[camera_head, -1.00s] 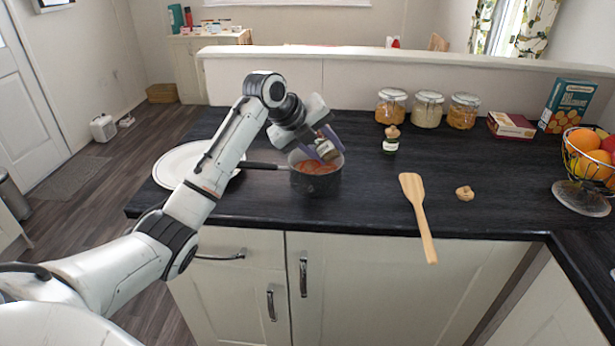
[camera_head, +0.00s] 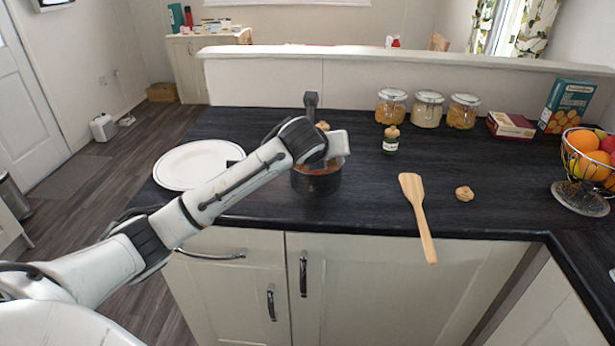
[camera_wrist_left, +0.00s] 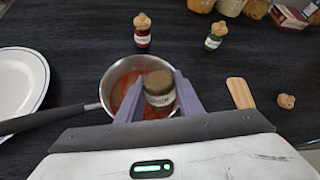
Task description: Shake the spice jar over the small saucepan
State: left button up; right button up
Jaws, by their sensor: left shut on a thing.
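The small saucepan (camera_head: 317,183), holding red sauce, stands on the dark counter; in the left wrist view its rim (camera_wrist_left: 104,92) and long dark handle show. My left gripper (camera_wrist_left: 159,86) is shut on the spice jar (camera_wrist_left: 159,99), a small jar with a pale label and a brownish end facing the camera. In the left wrist view the jar appears over the saucepan. In the head view my wrist hides the jar and fingers. I cannot tell how far the jar is tilted. A loose cork stopper (camera_head: 464,193) lies on the counter. My right gripper is out of view.
A white plate (camera_head: 190,165) lies left of the saucepan. A wooden spatula (camera_head: 415,205), storage jars (camera_head: 427,110), boxes and a fruit basket (camera_head: 585,165) are to the right.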

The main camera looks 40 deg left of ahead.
pick_arm(q)
jog(key=shift+a+f+m+y, duration=0.1)
jog(key=shift+m+y, duration=0.2)
jog(key=shift+y, duration=0.3)
jog(key=shift+a+m+t+y, duration=0.1)
jog(key=shift+m+t+y, duration=0.3)
jog(key=shift+t+y, duration=0.25)
